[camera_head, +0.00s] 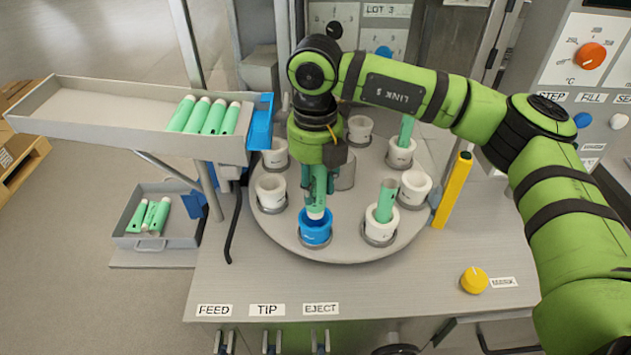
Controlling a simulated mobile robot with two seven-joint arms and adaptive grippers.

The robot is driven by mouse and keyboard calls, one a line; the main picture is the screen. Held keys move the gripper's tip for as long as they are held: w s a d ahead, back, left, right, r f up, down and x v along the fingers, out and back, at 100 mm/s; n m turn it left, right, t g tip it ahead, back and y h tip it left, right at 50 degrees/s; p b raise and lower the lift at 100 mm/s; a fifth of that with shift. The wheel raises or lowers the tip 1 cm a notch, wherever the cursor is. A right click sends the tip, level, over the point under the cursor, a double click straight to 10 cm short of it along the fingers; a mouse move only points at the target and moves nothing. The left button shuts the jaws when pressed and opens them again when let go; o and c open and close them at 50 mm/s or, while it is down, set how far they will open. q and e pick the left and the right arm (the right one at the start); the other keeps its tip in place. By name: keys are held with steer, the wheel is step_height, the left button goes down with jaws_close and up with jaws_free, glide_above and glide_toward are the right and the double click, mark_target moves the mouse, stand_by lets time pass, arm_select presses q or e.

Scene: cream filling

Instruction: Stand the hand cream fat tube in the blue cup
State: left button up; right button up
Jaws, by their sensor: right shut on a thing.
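The blue cup (316,234) sits at the front of the round turntable. My right gripper (318,193) is above it, pointing down and shut on a green hand cream tube (317,203). The tube is upright, with its lower end at the mouth of the blue cup. I cannot tell how far inside the cup this end is. The gripper and wrist hide the tube's upper part. My left gripper is not in view.
The turntable (290,238) also carries several white cups, one with a green tube (387,200) at the right front. A yellow post (453,190) stands right of it. A chute (110,125) with several tubes is at left, above a reject bin (125,241).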

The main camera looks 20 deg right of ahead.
mark_target(316, 204)
steer(key=shift+f, duration=0.2)
steer(key=shift+f+b, duration=0.15)
steer(key=shift+b, duration=0.15)
steer(key=shift+f+b, duration=2.2)
steer(key=shift+f, duration=0.3)
steer(key=o, duration=0.9)
steer(key=shift+r, duration=0.15)
step_height(316, 204, up, 12)
steer(key=shift+f, duration=0.1)
